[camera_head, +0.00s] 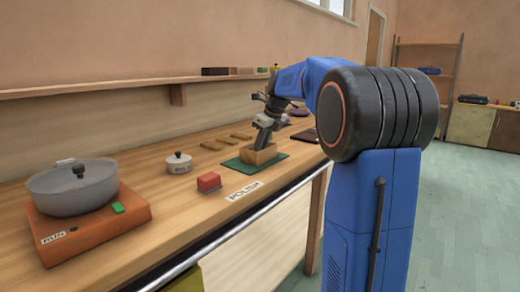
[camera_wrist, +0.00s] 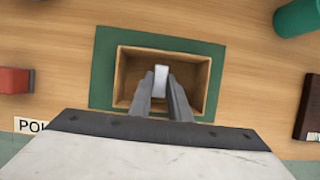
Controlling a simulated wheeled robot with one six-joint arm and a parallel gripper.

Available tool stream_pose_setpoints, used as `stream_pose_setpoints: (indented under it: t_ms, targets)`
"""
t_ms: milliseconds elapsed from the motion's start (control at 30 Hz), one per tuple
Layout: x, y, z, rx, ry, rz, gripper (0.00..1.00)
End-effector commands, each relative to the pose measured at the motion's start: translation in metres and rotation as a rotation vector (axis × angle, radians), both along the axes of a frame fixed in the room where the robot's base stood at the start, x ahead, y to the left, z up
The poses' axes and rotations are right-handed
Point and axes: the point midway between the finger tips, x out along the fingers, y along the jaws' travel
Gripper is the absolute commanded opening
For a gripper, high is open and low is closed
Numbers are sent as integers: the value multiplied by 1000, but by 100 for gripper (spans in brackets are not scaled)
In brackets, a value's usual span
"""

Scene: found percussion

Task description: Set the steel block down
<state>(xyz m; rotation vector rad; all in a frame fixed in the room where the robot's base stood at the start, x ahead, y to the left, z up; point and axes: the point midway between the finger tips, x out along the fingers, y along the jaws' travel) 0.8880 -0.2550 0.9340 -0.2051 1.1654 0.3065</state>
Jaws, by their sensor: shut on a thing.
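My gripper (camera_wrist: 160,95) is shut on the steel block (camera_wrist: 161,80), a small pale grey piece between the fingertips in the wrist view. The block is over or inside an open wooden box (camera_wrist: 205,75); I cannot tell whether it touches the bottom. The box stands on a green mat (camera_wrist: 103,70) on the workbench. In the head view, my gripper (camera_head: 265,138) points down into the box (camera_head: 250,157), and the block is hidden there. The green mat (camera_head: 235,166) shows around the box, near a label reading POLISH (camera_head: 244,191).
A red block (camera_head: 209,182) sits left of the mat. A small lidded pot (camera_head: 179,163), a large lidded pan (camera_head: 75,188) on an orange base (camera_head: 100,235) and several flat wooden pieces stand on the bench. A green cylinder (camera_wrist: 298,17) and a dark item (camera_wrist: 310,105) are right of the mat.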

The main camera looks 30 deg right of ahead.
Motion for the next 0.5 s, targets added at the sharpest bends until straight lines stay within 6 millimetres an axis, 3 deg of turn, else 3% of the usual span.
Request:
stream_pose_setpoints:
  t_ms: [133,167,233,500]
  targets:
    - [0,0,-2,0,0,0,0]
    - [0,0,-3,0,0,0,22]
    - [0,0,-2,0,0,0,36]
    - [0,0,-2,0,0,0,36]
